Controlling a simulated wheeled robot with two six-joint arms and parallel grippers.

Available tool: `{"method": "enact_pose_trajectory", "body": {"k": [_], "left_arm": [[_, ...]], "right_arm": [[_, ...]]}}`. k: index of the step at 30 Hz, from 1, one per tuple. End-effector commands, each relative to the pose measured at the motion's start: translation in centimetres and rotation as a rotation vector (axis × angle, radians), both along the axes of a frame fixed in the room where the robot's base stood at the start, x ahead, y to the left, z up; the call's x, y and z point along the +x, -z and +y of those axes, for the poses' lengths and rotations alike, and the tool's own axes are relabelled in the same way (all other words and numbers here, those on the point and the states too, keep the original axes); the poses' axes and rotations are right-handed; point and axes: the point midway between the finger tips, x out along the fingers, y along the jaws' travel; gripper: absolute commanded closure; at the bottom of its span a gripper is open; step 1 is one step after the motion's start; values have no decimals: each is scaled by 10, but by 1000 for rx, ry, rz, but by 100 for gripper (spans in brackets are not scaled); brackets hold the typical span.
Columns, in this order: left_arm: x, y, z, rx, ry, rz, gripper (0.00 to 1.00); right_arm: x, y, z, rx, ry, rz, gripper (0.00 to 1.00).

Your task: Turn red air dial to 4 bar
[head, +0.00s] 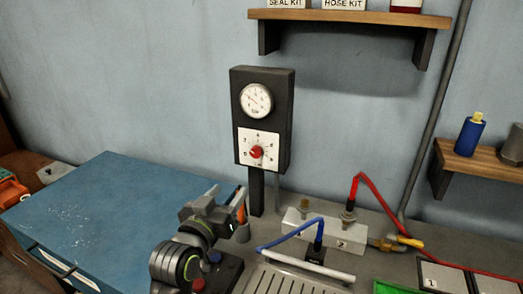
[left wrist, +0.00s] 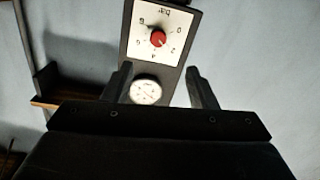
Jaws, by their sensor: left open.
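The red air dial (head: 256,152) is a round red knob on a white scale plate (head: 245,161), low on a dark upright panel (head: 284,130). A round white pressure gauge (head: 256,100) sits above it. My left gripper (head: 226,198) is open and empty, below and left of the dial, apart from it. The left wrist view is upside down: the red dial (left wrist: 158,39) shows beyond the fingertips, with the gauge (left wrist: 146,91) between the two fingers (left wrist: 158,75). The scale shows numbers from 0 to 8 and "bar". The knob's exact setting and gauge reading are too small to tell. My right gripper is not in view.
A blue cabinet top (head: 95,215) is at left. Below the panel stand a cup (head: 242,232) and a pale valve block (head: 327,235) with blue (head: 285,234) and red hoses (head: 385,200). A wooden shelf (head: 350,17) hangs above. The space before the dial is clear.

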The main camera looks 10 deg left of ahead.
Motion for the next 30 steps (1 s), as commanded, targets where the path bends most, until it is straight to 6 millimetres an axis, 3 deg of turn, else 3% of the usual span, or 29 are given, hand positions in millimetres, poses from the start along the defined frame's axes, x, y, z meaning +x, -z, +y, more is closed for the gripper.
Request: {"method": "enact_pose_trajectory", "body": {"k": [4,9,13,16,23,30], "left_arm": [[7,-4,-2,-4,2,-11,48],[27,-5,-5,-1,3,-8,48],[48,-5,-9,-1,3,-8,48],[64,-5,-11,-2,2,-8,48],[98,-4,-17,-1,2,-7,48],[132,-4,-22,-1,2,-8,48]], "right_arm": [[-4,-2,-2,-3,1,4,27],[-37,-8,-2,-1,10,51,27],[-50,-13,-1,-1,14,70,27],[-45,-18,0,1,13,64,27],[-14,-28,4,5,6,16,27],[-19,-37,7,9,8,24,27]]}}
